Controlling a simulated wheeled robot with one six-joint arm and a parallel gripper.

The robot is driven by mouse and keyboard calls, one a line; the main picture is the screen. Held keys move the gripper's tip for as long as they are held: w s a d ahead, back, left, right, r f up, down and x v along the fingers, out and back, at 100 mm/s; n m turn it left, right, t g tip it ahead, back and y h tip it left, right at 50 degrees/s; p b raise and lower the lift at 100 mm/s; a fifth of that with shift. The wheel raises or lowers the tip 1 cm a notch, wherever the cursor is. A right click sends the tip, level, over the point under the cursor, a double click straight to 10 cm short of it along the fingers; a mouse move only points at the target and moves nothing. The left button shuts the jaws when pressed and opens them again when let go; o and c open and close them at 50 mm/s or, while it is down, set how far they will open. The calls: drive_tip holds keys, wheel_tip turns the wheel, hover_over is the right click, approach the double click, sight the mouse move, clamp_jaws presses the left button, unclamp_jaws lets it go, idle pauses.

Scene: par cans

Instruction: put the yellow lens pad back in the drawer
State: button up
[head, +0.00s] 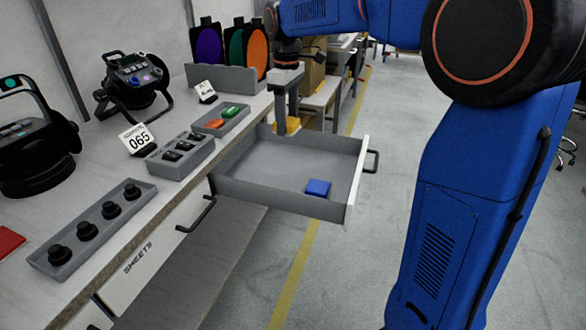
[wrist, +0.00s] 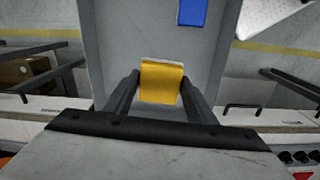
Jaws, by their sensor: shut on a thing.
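The yellow lens pad (wrist: 160,83) is between the two fingers of my gripper (wrist: 156,92) in the wrist view, and the jaws are shut on it. In the head view the yellow pad (head: 293,125) shows partly behind my gripper (head: 287,118), by the far wall of the open drawer. The drawer (head: 262,178) is pulled out, with a grey inside and a white front. In the wrist view the pad is seen against the drawer's floor (wrist: 125,40); its height above it is hard to tell. A blue pad (head: 318,187) lies in the drawer near its front.
A grey tray (head: 240,124) with green and orange pads stands on the worktop beside the drawer. The drawer floor is mostly clear.

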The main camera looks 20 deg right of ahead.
hover_over(292, 172)
drive_tip(key=shift+n, duration=0.4)
wheel_tip(292, 172, down, 11)
drive_tip(key=shift+r, duration=0.1)
drive_tip(key=shift+f, duration=2.15)
drive_tip(key=shift+f, duration=0.15)
drive_tip(key=o, duration=1.1)
